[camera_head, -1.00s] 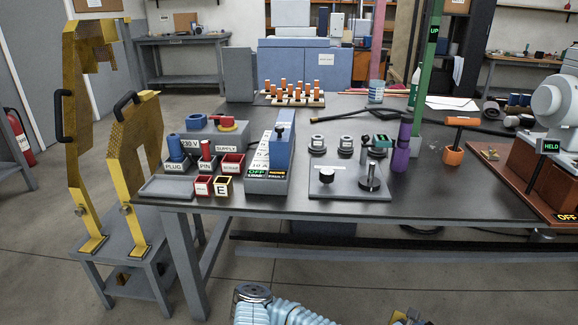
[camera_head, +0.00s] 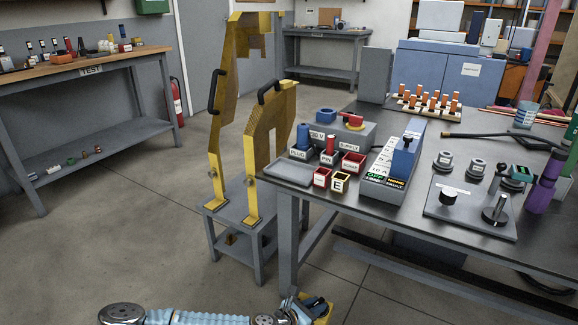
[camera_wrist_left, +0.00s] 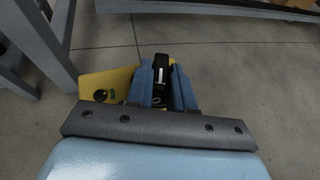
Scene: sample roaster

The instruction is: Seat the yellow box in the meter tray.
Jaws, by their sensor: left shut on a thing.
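My left gripper (camera_head: 303,305) is low at the bottom edge of the head view, in front of the table and below its top. It is shut on the yellow box (camera_head: 323,317), which is mostly hidden by the fingers and cut by the frame. In the left wrist view the yellow box (camera_wrist_left: 103,83) shows a black knob and a small green patch, beside and behind the blue fingers (camera_wrist_left: 161,88). A shallow grey tray (camera_head: 283,175), seemingly empty, lies at the table's near left corner; I cannot tell for sure that it is the meter tray. My right gripper is out of view.
A yellow two-part frame (camera_head: 262,145) on a low grey stand (camera_head: 238,225) is left of the table (camera_head: 400,208). The floor in front is clear.

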